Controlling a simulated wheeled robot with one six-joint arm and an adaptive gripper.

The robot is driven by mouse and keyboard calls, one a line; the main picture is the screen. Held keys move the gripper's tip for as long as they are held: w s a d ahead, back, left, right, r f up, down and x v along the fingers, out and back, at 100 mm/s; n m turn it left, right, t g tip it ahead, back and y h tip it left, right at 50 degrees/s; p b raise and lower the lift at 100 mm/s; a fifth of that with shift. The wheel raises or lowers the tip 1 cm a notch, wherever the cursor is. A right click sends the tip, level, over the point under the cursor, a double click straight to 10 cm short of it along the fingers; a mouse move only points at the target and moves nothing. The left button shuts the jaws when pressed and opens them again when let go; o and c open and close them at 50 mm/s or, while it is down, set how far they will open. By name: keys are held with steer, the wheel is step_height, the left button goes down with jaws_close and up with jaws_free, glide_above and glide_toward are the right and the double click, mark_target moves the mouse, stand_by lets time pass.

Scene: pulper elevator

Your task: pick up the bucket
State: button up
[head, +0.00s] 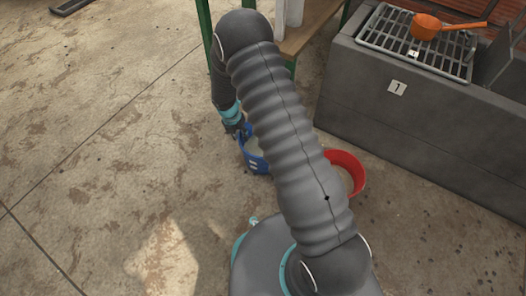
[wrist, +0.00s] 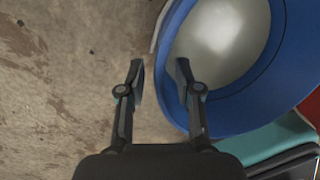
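A blue bucket (head: 254,161) stands on the concrete floor, partly hidden behind my arm in the head view. It has white marks on its side and a pale inside. In the wrist view the blue bucket (wrist: 262,88) fills the upper right. My gripper (wrist: 160,74) points down at the bucket's left rim, with its fingers apart and nothing between them clearly gripped. The left finger is over bare floor outside the bucket; the right finger overlaps the rim and inside. In the head view my gripper (head: 241,131) is at the bucket's rim. Whether it touches is unclear.
A red bucket (head: 351,170) stands right of the blue one, partly behind my arm. A grey block with a metal grate (head: 417,44) and an orange scoop (head: 426,27) is at the right. A wooden bench (head: 308,28) with green legs stands behind.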

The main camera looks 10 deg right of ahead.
mark_target(243, 141)
steer(key=f, duration=0.2)
steer(key=d+f, duration=0.1)
steer(key=f, duration=0.1)
steer(key=shift+w+b, duration=0.1)
steer(key=shift+b, duration=0.3)
jaws_close()
steer(key=shift+r, duration=0.1)
